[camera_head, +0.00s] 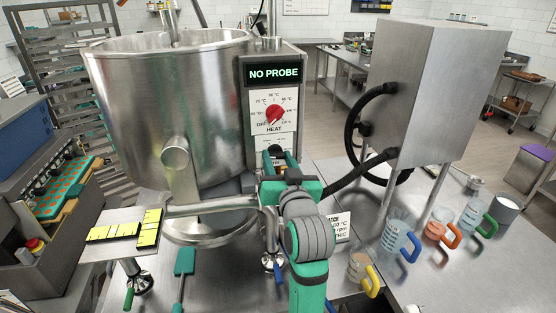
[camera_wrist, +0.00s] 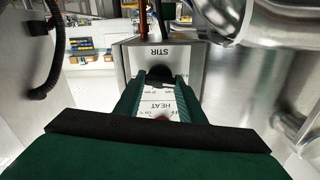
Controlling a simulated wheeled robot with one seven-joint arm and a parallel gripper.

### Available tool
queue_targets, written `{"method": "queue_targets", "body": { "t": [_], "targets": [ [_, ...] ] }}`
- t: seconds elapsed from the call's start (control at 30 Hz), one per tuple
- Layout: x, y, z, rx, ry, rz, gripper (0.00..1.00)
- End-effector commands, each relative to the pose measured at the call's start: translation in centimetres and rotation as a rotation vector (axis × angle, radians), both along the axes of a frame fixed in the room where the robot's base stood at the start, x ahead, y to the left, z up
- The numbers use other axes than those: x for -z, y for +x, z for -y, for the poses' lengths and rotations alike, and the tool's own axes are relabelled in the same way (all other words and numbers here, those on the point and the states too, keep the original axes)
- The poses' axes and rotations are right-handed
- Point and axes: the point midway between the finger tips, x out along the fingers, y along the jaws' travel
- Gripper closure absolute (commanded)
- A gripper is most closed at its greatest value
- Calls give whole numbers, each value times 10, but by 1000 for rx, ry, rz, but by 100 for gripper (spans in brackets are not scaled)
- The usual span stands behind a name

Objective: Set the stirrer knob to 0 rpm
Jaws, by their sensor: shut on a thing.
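The control box (camera_head: 243,105) stands to the right of the large steel kettle (camera_head: 165,95), with a display reading "NO PROBE" (camera_head: 273,73). The red HEAT knob (camera_head: 275,113) is on its front panel. Below it, my gripper (camera_head: 279,160) is at the stirrer knob, which it mostly hides in the head view. In the wrist view the black stirrer knob (camera_wrist: 158,75) sits between the two green fingers of my gripper (camera_wrist: 160,88), shut on it. The "STIR" label (camera_wrist: 159,51) appears upside down. The knob's pointer and the rpm marks cannot be read.
A steel cabinet (camera_head: 435,90) on legs with a black hose (camera_head: 352,130) stands to the right. Several beakers with coloured handles (camera_head: 397,235) are on the right bench. A tray with yellow strips (camera_head: 125,232) is at the front left. A grey depositor unit (camera_head: 50,190) is at far left.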

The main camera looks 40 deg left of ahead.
Motion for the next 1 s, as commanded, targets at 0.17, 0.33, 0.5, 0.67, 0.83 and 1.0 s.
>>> {"method": "queue_targets", "body": {
  "t": [0.17, 0.33, 0.5, 0.67, 0.83, 1.0],
  "targets": [
    [1, 1, 1, 2, -64, 70, 86],
    [1, 0, 0, 0, -101, 112, 86],
    [1, 0, 1, 0, -118, 132, 86],
    [1, 0, 1, 0, -122, 137, 86],
    [1, 0, 1, 0, -121, 136, 86],
    [1, 0, 0, 1, -121, 136, 45]
  ]
}}
